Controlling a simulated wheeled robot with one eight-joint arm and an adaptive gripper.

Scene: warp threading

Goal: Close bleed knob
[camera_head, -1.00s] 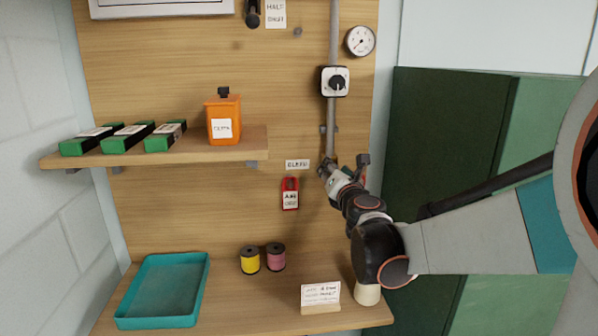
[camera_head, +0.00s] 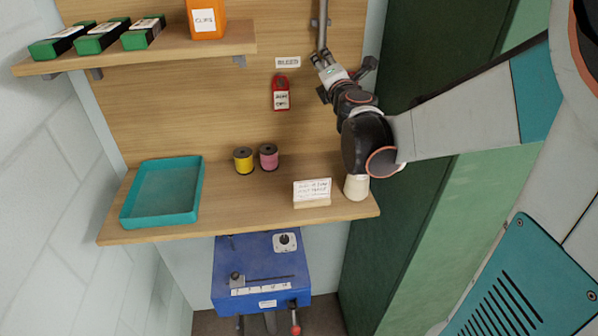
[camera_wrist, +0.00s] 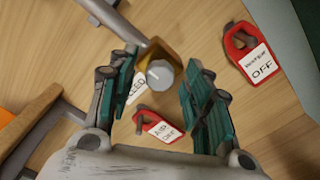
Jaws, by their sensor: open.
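In the wrist view the bleed knob (camera_wrist: 160,73) is a grey round knob on a brass fitting (camera_wrist: 155,52) at the end of the grey pipe (camera_wrist: 108,18). My gripper (camera_wrist: 158,82) is open, with one green-padded finger on each side of the knob in the picture. No finger clearly touches it, and I cannot tell the remaining depth gap. In the head view my gripper (camera_head: 322,60) is at the lower end of the pipe (camera_head: 322,22), right of the bleed label (camera_head: 288,62). It hides the knob there.
A red tag (camera_head: 280,92) hangs below the label; a second red tag (camera_wrist: 247,50) shows in the wrist view. The shelf (camera_head: 165,52) is at left.

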